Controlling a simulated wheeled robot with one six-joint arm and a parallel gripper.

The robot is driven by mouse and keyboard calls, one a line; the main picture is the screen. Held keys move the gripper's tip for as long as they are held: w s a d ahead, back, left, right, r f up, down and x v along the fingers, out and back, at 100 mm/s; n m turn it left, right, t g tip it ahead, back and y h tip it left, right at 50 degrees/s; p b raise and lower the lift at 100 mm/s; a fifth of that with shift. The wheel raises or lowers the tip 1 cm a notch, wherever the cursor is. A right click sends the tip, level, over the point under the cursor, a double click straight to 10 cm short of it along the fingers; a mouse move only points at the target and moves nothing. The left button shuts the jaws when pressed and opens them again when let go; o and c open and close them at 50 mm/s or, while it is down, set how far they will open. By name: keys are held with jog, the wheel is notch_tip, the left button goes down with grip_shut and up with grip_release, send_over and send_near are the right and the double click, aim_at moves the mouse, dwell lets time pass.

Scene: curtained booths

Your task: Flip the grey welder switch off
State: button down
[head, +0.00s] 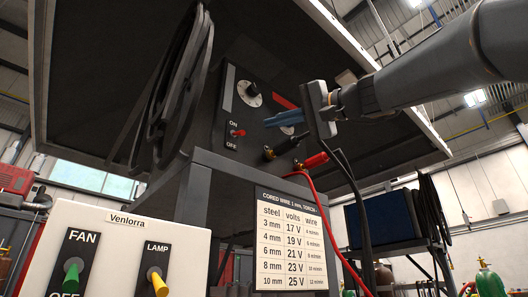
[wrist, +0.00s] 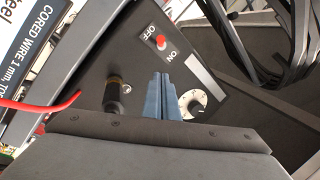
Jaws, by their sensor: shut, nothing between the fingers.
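The dark grey welder (head: 215,105) carries a small plate marked ON above OFF, with a red-tipped switch (head: 238,132) between the words. I cannot tell which way its lever leans. The switch also shows in the wrist view (wrist: 162,43), beyond my fingertips, with OFF and ON on either side. My gripper (head: 268,121) has blue fingers, shut together and empty. In the head view it is to the right of the switch, in front of the panel. In the wrist view the shut fingers (wrist: 163,76) point toward the switch plate and appear apart from it.
A dial (head: 250,94) sits above the switch. Black and red cable plugs (head: 314,161) stick out below my gripper. A white Venlorra box (head: 130,240) with green FAN and yellow LAMP switches stands at lower left. A dark panel overhangs the welder.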

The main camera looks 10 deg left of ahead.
jog(key=v, duration=0.7)
jog(key=shift+w+f+b, duration=0.3)
jog(key=shift+f+b, duration=0.1)
jog(key=shift+b, duration=0.05)
jog(key=shift+d, duration=0.1)
